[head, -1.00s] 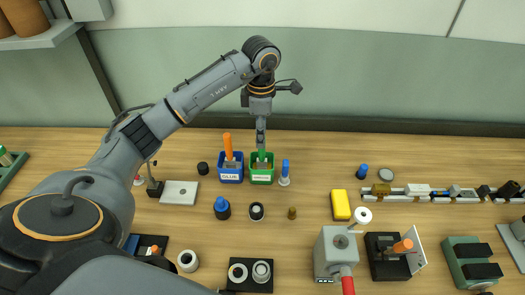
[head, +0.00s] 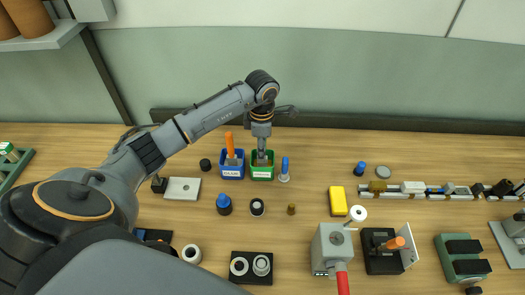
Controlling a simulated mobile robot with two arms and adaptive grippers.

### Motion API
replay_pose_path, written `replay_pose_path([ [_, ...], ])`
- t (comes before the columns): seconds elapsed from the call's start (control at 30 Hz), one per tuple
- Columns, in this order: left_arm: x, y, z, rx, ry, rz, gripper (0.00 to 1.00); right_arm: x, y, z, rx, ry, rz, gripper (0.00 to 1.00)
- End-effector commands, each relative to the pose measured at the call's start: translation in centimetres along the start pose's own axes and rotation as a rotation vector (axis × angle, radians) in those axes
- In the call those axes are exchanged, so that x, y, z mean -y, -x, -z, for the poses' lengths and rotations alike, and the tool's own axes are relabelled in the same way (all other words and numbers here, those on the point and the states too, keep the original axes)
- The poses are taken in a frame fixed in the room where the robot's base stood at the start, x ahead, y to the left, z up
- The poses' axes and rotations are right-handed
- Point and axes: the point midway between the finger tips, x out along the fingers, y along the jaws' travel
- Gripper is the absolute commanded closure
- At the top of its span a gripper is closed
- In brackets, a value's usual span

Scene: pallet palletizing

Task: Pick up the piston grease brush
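A small green box (head: 263,174) with a white label stands on the table; the label is too small to read. The green-handled brush seen standing in this box is now mostly hidden behind my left gripper. My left gripper (head: 262,157) points straight down at the mouth of the green box, around or right against the brush handle. Its fingers are too small and edge-on to show whether they are open or shut. My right gripper is not in view.
A blue box (head: 231,172) labelled GLUE holds an orange-handled brush (head: 230,145), just left of the green box. A blue-topped bottle (head: 284,169) stands close on the right. A yellow block (head: 338,201) and grey machine (head: 330,247) are at front right.

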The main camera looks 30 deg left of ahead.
Motion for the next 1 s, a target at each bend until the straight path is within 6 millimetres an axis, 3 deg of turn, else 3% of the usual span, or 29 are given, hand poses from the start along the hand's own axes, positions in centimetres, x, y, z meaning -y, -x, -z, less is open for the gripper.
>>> replay_pose_path([
  [0.03,0.0,0.0,0.0,0.000,0.000,0.000,0.78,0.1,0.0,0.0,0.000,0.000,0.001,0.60],
  [0.13,0.0,0.0,0.0,0.000,0.000,0.000,0.99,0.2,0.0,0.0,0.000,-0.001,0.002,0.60],
  [0.17,0.0,0.0,0.0,0.000,0.000,0.000,1.00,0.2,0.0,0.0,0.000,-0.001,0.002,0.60],
  [0.67,-0.1,0.8,0.0,0.002,0.000,-0.003,1.00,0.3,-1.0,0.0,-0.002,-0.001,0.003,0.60],
  [0.83,-0.1,3.1,0.2,0.002,0.001,-0.007,1.00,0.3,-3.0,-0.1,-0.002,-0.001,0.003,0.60],
  [1.0,1.2,6.5,2.9,-0.001,0.001,-0.007,1.00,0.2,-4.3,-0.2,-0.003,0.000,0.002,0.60],
])
